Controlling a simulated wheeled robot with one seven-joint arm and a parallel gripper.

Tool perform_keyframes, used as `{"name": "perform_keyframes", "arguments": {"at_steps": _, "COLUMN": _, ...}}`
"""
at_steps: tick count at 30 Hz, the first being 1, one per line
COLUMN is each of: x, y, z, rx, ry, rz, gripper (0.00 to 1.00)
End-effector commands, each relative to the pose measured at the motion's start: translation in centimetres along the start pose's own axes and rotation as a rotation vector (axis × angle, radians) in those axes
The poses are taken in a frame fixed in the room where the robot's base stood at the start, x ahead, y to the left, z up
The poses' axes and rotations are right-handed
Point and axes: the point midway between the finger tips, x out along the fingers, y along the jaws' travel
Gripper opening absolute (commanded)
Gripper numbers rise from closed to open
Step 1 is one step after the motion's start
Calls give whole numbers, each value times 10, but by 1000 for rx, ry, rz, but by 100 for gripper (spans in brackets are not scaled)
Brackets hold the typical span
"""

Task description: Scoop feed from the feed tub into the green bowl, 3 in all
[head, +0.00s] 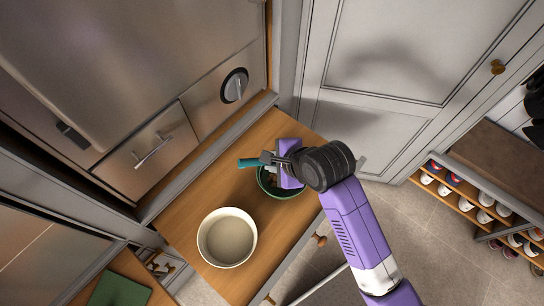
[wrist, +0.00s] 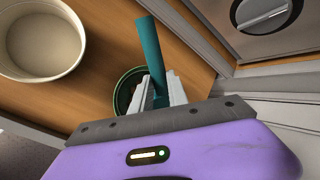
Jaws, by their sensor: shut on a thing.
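My gripper (head: 268,159) is shut on a teal handle (head: 248,163), presumably of the scoop; the handle (wrist: 150,50) also shows between the fingers (wrist: 160,92) in the wrist view. The handle's lower end and any scoop head are hidden. The green bowl (head: 282,197) stands on the wooden top under my gripper, which covers part of it. Its rim (wrist: 119,88) shows behind the fingers in the wrist view. Its inside looks dark and its contents are unclear. The cream feed tub (head: 225,212) stands left of and nearer than the bowl, with pale feed (head: 228,240) inside.
The wooden top (head: 190,215) is clear at the left of the tub. A steel-fronted appliance (head: 150,150) with a dark knob (head: 235,85) stands close behind it. A grey-white cupboard door (head: 380,60) is at the right. A shoe rack (head: 465,195) stands far right.

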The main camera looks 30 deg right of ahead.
Motion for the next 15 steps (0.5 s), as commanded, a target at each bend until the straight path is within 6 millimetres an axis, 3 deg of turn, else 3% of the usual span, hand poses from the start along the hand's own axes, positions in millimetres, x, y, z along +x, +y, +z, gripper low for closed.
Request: {"name": "perform_keyframes", "arguments": {"at_steps": 15, "x": -12, "y": -22, "z": 6, "rx": 8, "ry": 4, "rz": 320, "gripper": 0}}
